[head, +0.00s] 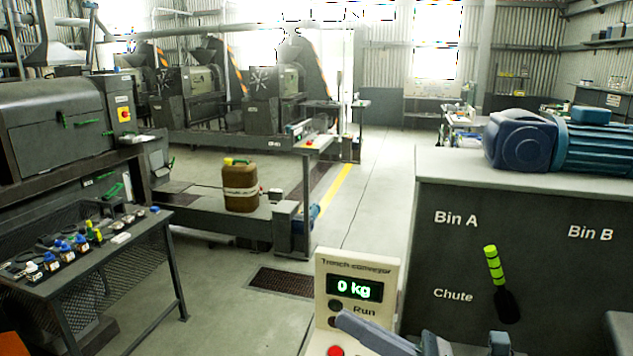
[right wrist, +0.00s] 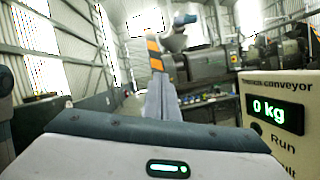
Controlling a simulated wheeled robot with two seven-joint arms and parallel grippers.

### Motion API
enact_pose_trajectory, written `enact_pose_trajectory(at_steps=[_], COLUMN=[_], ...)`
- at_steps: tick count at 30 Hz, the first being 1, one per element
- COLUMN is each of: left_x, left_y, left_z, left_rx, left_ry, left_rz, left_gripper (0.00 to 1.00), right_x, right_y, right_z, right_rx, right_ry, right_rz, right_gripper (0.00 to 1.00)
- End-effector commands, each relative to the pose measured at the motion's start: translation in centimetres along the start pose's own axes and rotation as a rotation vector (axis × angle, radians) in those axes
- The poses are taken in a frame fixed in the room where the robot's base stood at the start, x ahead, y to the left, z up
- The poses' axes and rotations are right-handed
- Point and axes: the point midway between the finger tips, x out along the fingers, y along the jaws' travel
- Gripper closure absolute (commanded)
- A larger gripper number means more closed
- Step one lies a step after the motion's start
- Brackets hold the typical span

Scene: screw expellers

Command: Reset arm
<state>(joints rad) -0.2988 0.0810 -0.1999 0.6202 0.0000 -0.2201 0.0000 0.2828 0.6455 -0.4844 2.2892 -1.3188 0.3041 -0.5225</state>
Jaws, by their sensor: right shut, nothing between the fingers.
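My right gripper (head: 346,320) shows at the bottom of the head view, in front of the lower part of the Trench conveyor panel (head: 392,275). Its pale fingers are together with nothing between them; they also show in the right wrist view (right wrist: 160,92), pointing away from the camera. The panel's display (head: 355,289) reads 0 kg, and a red button (head: 335,351) shows at its lower edge. In the right wrist view the panel (right wrist: 265,82) stands to the right of the fingers. My left gripper is not in view.
A dark cabinet (head: 450,260) marked Bin A, Bin B and Chute carries a green-handled lever (head: 494,265), with a blue motor (head: 560,142) on top. A brown jerrycan (head: 240,188) stands mid-left. A mesh table (head: 150,240) holds small bottles. Open floor (head: 375,190) lies beyond the panel.

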Motion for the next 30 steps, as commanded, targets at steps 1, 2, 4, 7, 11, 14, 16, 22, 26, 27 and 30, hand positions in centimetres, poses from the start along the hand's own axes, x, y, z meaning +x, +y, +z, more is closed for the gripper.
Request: enact_pose_trajectory(at_steps=[1,2,4,7,11,14,16,22,26,27,30], left_x=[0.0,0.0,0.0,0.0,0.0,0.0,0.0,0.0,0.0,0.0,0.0], left_y=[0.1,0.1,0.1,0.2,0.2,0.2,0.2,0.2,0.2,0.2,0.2], left_z=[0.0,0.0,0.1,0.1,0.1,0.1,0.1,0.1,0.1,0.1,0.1], left_rx=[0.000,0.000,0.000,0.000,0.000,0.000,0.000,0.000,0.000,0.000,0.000], left_ry=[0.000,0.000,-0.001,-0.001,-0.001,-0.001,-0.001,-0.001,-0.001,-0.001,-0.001], left_rz=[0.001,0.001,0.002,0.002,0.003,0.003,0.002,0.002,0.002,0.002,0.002], left_gripper=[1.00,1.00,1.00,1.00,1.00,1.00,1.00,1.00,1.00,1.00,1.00], right_x=[-0.5,-0.8,-2.1,-4.8,-9.6,-13.9,-17.1,-25.1,-29.4,-30.5,-32.6], right_y=[-0.4,-0.8,-2.1,-4.8,-8.7,-11.4,-12.7,-13.3,-11.2,-10.2,-7.7], right_z=[1.1,1.7,3.1,3.9,2.7,-0.1,-2.9,-12.5,-19.2,-21.1,-25.1], right_rx=[0.114,0.184,0.342,0.568,0.859,1.078,1.223,1.568,1.752,1.801,1.899], right_ry=[-0.102,-0.162,-0.301,-0.492,-0.733,-0.912,-1.031,-1.319,-1.474,-1.517,-1.601], right_rz=[-0.034,-0.056,-0.115,-0.213,-0.365,-0.502,-0.607,-0.914,-1.128,-1.193,-1.340], right_gripper=[1.00,1.00,1.00,1.00,1.00,1.00,1.00,1.00,1.00,1.00,1.00])
